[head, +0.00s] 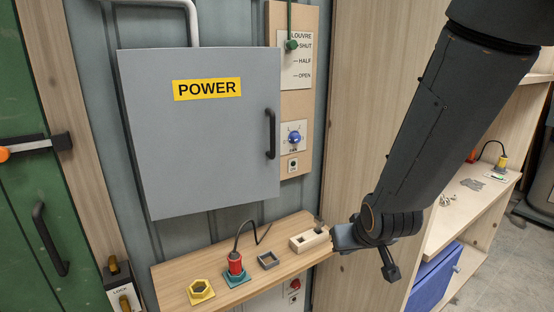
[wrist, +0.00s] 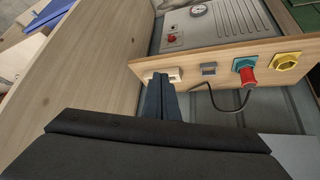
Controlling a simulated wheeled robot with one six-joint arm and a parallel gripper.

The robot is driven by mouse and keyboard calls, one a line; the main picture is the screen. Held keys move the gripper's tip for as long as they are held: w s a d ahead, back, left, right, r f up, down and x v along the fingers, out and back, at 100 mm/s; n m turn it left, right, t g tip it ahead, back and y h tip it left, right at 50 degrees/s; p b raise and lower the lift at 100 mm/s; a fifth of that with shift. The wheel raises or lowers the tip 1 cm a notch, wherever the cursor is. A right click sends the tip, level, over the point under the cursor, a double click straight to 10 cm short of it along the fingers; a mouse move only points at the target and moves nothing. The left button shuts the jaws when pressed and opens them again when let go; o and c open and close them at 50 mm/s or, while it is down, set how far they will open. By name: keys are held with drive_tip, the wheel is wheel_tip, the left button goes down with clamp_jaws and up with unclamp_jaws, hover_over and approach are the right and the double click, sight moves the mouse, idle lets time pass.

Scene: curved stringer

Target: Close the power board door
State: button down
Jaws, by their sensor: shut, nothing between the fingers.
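The power board door (head: 200,130) is a grey panel with a yellow POWER label (head: 207,89) and a dark vertical handle (head: 271,134) near its right edge. In the head view it faces me and hides the inside of the board. I cannot tell whether it sits fully flush. My gripper (head: 338,237) is to the right of and below the door, close to the right end of the wooden shelf, apart from the handle. In the wrist view my gripper (wrist: 160,85) has its fingers together, with nothing between them.
The shelf (head: 175,275) below the door carries a yellow socket (head: 201,291), a red plug (head: 235,264) with a cable, a grey square frame (head: 268,260) and a pale block (head: 310,240). A louvre panel (head: 297,165) is right of the door. A wooden partition (head: 352,110) stands further right.

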drive_tip(key=w+a+r+n+t+y+b, duration=0.2)
drive_tip(key=w+a+r+t+y, duration=0.4)
drive_tip(key=w+a+r+t, duration=0.3)
drive_tip(key=a+r+b, duration=0.1)
drive_tip(key=a+r, duration=0.2)
drive_tip(key=r, duration=0.2)
drive_tip(key=shift+a+n, duration=0.35)
drive_tip(key=shift+n, duration=0.05)
drive_tip(key=shift+w+b, duration=0.15)
drive_tip(key=shift+b, duration=0.2)
drive_tip(key=p+x, duration=0.4)
drive_tip(key=x, duration=0.7)
drive_tip(key=shift+w+r, duration=0.25)
drive_tip(key=shift+r, duration=0.05)
drive_tip(key=shift+a, duration=0.1)
